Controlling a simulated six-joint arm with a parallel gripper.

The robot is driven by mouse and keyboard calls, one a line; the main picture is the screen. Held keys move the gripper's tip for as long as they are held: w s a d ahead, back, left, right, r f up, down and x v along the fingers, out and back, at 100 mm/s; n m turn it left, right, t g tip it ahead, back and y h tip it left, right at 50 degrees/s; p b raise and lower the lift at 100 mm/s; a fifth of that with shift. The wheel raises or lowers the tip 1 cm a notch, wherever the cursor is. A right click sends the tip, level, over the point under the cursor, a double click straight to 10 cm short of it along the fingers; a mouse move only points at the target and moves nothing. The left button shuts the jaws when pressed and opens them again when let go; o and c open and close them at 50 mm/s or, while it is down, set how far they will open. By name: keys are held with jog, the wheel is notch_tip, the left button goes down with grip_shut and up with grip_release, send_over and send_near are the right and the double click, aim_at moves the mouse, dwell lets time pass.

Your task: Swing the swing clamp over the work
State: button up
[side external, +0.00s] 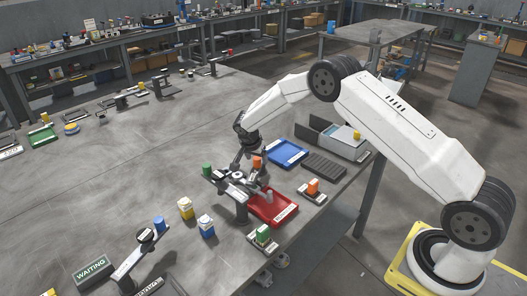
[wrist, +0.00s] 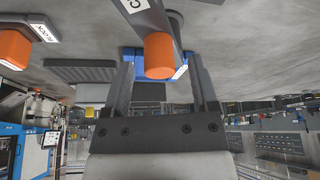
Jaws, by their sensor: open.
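The swing clamp (side external: 238,188) stands near the table's right edge, beside a red tray (side external: 285,217). It has a dark post and a grey arm with an orange knob (side external: 257,162). In the wrist view the orange knob (wrist: 158,55) and part of the grey labelled arm (wrist: 148,15) show large. My gripper (side external: 241,166) is low over the clamp. In the wrist view my gripper (wrist: 162,70) is open, with the knob showing between its fingers; contact is not visible. Which piece is the work is unclear; a grey cylinder (side external: 269,195) shows at the red tray.
A blue tray (side external: 287,153) and a dark ribbed tray (side external: 324,167) lie behind. An orange block (side external: 313,186) and a green block (side external: 263,234) stand near the edge.

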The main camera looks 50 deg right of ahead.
aim_at(257, 172)
jog(key=v, duration=0.6)
jog(key=shift+r, duration=0.3)
jog(key=shift+a, duration=0.15)
jog(key=shift+s, duration=0.1)
jog(key=c, duration=0.6)
jog(key=shift+s, duration=0.15)
jog(key=c, duration=0.4)
jog(key=shift+s+d+f+m+y, duration=0.1)
jog(key=shift+s+d+m+y, duration=0.2)
jog(key=shift+m, duration=0.3)
grip_shut()
jog(key=s+d+m+y, duration=0.2)
jog(key=s+m, duration=0.2)
jog(key=m, duration=0.3)
jog(key=s+d+r+m+t+y, duration=0.1)
jog(key=s+d+m+y, duration=0.1)
jog(key=m, duration=0.5)
jog(key=shift+s+r+m+y, duration=0.25)
jog(key=shift+s+y, duration=0.25)
jog(key=shift+s, duration=0.65)
